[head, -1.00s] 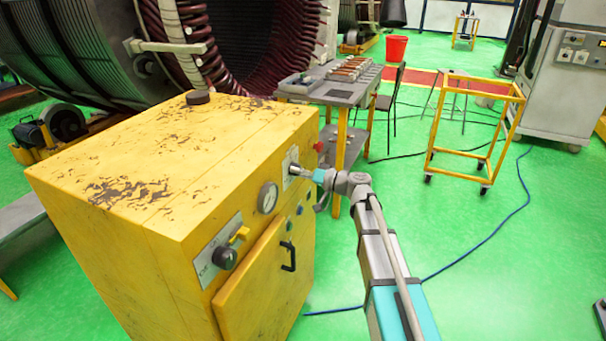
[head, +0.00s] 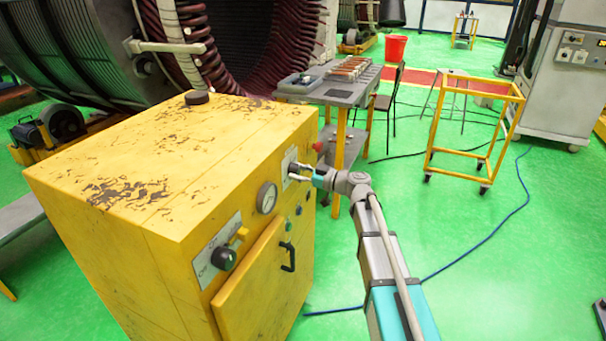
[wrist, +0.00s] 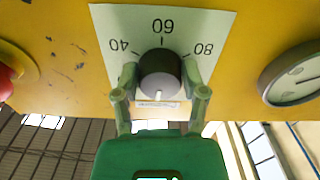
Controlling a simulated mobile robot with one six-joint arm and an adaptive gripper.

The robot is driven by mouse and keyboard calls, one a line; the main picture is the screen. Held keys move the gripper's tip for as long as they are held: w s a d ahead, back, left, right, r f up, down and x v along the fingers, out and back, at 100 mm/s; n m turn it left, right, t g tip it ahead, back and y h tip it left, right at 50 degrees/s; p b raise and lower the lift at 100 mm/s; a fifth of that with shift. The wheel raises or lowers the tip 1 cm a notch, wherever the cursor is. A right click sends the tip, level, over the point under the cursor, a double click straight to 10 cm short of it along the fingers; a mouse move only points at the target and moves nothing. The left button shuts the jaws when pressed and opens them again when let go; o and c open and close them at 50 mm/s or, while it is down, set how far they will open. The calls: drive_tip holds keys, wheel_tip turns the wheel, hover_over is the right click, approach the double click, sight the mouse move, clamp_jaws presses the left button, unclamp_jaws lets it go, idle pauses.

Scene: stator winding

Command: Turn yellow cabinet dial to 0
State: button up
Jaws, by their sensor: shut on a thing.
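The yellow cabinet (head: 150,190) stands at the left of the head view. Its dial (wrist: 160,72) is a dark round knob on a pale scale plate (wrist: 108,25) in the wrist view. The numbers 40, 60 and 80 show around its upper side; the rest of the scale is hidden. A white mark on the knob's face points toward the bottom of the wrist picture, away from 60. My gripper (wrist: 160,85) has one finger on each side of the knob and is shut on it. In the head view my gripper (head: 297,172) reaches the cabinet's front from the right.
A round gauge (head: 267,198) sits beside the dial and also shows in the wrist view (wrist: 292,75). A red button (head: 318,147) is on the other side. A black knob (head: 224,258) and a door handle (head: 288,257) are lower.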

drive_tip(key=shift+s+a+n, duration=0.15)
drive_tip(key=shift+n, duration=0.55)
drive_tip(key=o, duration=1.1)
drive_tip(key=shift+s+r, duration=0.1)
drive_tip(key=shift+o, duration=0.2)
drive_tip(key=shift+d, duration=0.55)
drive_tip(key=v, duration=1.1)
drive_tip(key=shift+s, duration=0.1)
